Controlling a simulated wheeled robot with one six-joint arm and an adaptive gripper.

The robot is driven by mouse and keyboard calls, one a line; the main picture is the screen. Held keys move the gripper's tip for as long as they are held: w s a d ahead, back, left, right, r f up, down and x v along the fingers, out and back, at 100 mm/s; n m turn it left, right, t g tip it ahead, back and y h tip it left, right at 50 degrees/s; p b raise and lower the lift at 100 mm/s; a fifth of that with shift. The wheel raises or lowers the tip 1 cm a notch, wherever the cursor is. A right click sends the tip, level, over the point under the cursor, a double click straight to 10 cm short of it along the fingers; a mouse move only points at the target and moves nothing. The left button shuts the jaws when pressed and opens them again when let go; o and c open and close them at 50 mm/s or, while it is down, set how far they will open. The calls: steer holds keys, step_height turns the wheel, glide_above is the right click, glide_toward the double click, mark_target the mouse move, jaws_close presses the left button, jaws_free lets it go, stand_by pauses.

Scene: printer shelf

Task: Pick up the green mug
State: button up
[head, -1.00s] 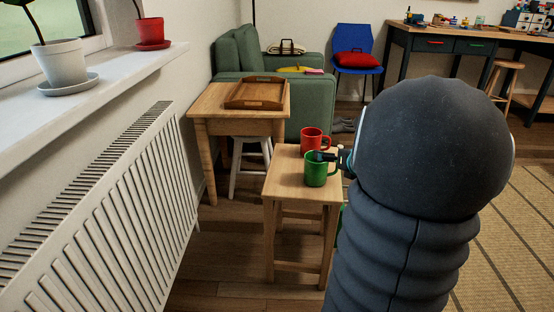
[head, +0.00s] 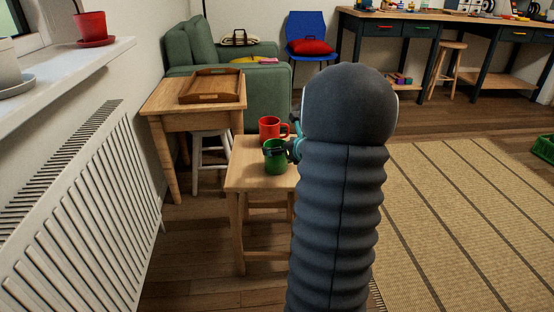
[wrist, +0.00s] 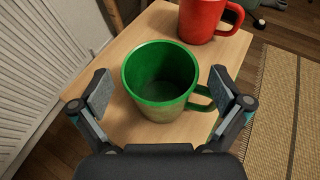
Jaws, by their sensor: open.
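The green mug (head: 275,160) stands upright on a small wooden stool-like table (head: 250,178). In the wrist view the green mug (wrist: 160,88) is empty, with its handle pointing right. My gripper (wrist: 163,95) is open, with one finger left of the mug and the other right of it, just by the handle. I cannot tell whether the right finger touches the handle. In the head view my gripper (head: 283,150) is mostly hidden behind my arm.
A red mug (head: 270,128) stands just behind the green one, and it also shows in the wrist view (wrist: 203,18). A wooden table with a brown tray (head: 212,99) is behind to the left. A white radiator (head: 85,220) runs along the left wall.

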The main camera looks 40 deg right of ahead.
mark_target(270, 144)
steer(key=x, duration=0.4)
steer(key=shift+w+f, duration=0.1)
steer(key=shift+w, duration=0.15)
steer(key=c, duration=1.4)
steer(key=shift+o, duration=0.2)
